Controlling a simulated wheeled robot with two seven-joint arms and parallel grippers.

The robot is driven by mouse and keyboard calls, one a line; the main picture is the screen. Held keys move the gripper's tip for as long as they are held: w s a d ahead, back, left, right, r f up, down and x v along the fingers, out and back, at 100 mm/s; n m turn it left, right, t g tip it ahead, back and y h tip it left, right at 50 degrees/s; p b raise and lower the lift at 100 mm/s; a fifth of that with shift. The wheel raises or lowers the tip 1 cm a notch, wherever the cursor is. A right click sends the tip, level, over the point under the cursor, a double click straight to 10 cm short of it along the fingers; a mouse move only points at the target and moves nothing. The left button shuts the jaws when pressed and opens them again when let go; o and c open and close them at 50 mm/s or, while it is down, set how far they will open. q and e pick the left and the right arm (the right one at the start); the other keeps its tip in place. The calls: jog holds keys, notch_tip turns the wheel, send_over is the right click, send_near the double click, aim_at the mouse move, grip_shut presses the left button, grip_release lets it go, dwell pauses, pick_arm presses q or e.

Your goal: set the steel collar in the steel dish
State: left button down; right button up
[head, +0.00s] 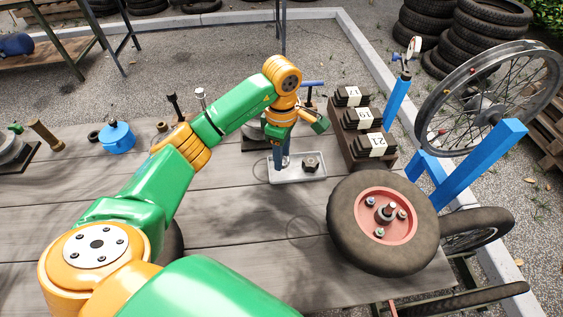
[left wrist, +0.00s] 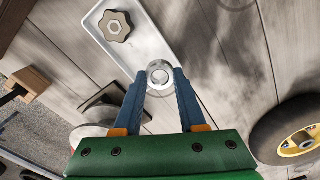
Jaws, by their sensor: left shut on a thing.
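The steel dish (head: 303,178) is a shallow pale rectangular tray on the plank table, near the middle of the head view. My left gripper (head: 284,163) points down at the dish's left end. In the left wrist view its blue fingers (left wrist: 158,82) are shut on the steel collar (left wrist: 159,70), a small bright ring. The collar is over the end of the dish (left wrist: 143,45); I cannot tell whether it touches the dish floor. My right gripper is not in view.
A tyre with a red hub (head: 383,213) lies right of and nearer than the dish. A dark rack with numbered blocks (head: 362,128) stands behind right. A blue pot (head: 118,137) and several upright tools stand to the left. Bare planks lie in front of the dish.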

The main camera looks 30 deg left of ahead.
pick_arm(q)
jog(key=f, duration=0.1)
jog(key=w+f, duration=0.1)
jog(key=f, duration=0.1)
jog(key=f+p, duration=0.1)
jog(key=shift+w+a+f, duration=0.25)
jog(key=shift+a, duration=0.15)
jog(key=shift+a+f, duration=0.1)
jog(key=shift+f, duration=0.35)
jog(key=shift+c, duration=2.4)
grip_release()
notch_tip(320, 180, up, 12)
jog(key=shift+r+b, duration=0.25)
jog(key=shift+b, duration=0.1)
jog(key=shift+f, duration=0.1)
